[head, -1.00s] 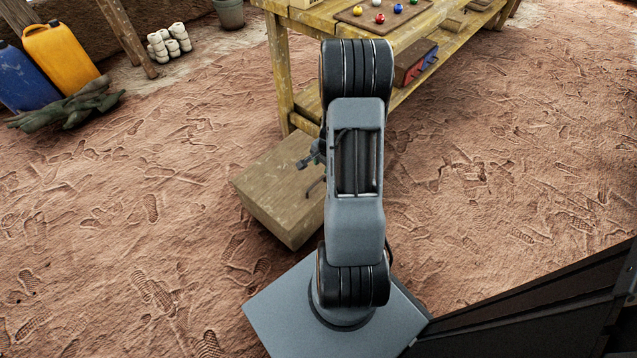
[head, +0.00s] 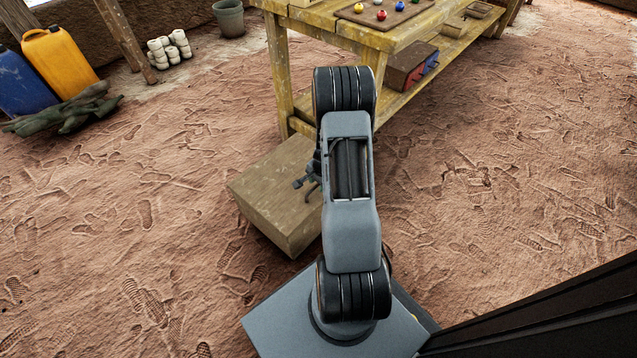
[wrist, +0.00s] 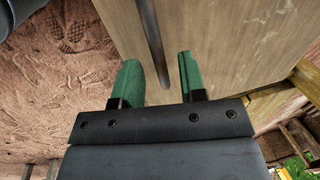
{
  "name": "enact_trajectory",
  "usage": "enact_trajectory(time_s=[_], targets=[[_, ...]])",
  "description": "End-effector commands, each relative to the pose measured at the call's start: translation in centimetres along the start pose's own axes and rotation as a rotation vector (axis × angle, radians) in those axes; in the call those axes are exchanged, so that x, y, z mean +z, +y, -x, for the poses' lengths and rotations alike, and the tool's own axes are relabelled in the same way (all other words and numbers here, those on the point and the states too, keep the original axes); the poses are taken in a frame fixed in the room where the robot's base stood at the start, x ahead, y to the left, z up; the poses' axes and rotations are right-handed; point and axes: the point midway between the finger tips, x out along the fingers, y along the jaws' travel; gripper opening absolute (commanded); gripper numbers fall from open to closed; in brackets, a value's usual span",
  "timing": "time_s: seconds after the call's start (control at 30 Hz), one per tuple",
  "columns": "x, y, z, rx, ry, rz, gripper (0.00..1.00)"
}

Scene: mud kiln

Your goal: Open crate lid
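The wooden crate (head: 262,190) sits on the ground left of my arm, with its flat lid lying shut on top. My gripper (head: 310,178) is over the right part of the lid in the head view and partly hidden by my arm. In the wrist view, my gripper (wrist: 160,82) has two green fingers standing apart. The pale wooden lid (wrist: 225,40) fills much of that view. A dark metal bar (wrist: 150,40), seemingly the lid's handle, runs down to between the fingertips. I cannot tell whether either finger touches it.
A yellow wooden table (head: 285,75) stands just behind the crate, with a box (head: 410,65) on its lower shelf. The footprinted ground left of the crate is clear.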

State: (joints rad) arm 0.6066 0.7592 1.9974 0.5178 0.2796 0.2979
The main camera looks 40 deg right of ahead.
Motion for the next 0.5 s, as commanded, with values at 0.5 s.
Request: enact_trajectory(time_s=[0.5], targets=[[0.00,0.01,0.03,0.000,0.000,0.000,0.00]])
